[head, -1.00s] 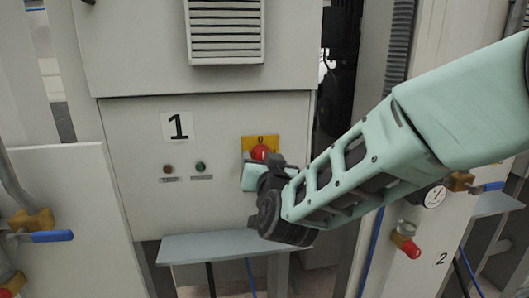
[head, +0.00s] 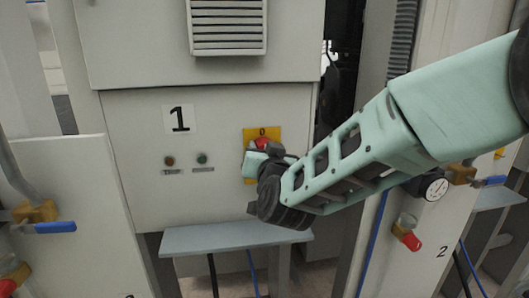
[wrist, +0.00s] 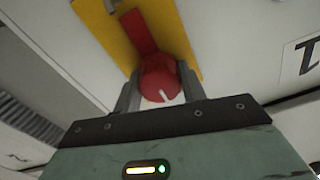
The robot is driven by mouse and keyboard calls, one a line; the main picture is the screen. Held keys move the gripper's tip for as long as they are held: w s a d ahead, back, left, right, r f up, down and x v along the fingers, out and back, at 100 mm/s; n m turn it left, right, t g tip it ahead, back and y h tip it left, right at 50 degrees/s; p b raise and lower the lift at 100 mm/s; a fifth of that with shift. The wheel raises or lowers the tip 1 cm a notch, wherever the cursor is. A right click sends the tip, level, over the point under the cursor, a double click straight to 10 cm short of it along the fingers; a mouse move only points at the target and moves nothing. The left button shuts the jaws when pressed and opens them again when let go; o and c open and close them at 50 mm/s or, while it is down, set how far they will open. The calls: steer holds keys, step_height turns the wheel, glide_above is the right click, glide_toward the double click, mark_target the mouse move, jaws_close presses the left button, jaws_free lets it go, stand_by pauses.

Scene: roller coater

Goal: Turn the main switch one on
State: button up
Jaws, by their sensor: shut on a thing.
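Main switch one is a red rotary knob (head: 261,143) on a yellow plate (head: 275,134) marked 0 at its top. It sits on the light cabinet panel labelled 1. My gripper (head: 257,158) is at the switch and covers much of the knob in the head view. In the wrist view, the gripper's two dark fingers (wrist: 160,90) stand on either side of the red knob (wrist: 158,72), shut on it. A white mark shows on the knob's near face, and a red bar runs from the knob across the yellow plate (wrist: 110,30).
Two small indicator buttons (head: 186,160) are left of the switch. A grey ledge (head: 215,237) juts out below the panel. Blue-handled valves stand left (head: 55,227) and right; a gauge (head: 436,187) and red-capped fitting (head: 411,241) are at the right.

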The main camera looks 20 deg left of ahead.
steer(key=m+b, duration=0.1)
steer(key=b, duration=0.1)
steer(key=m+b, duration=0.2)
steer(key=b, duration=0.1)
steer(key=shift+f, duration=0.4)
steer(key=m+b, duration=0.5)
steer(key=b, duration=0.2)
steer(key=shift+m+b, duration=0.3)
steer(key=m+b, duration=0.5)
steer(key=shift+b, duration=0.4)
steer(key=shift+r+m+b, duration=0.2)
steer(key=shift+m+b, duration=1.35)
steer(key=shift+m, duration=0.45)
steer(key=o, duration=1)
steer(key=shift+r, duration=0.1)
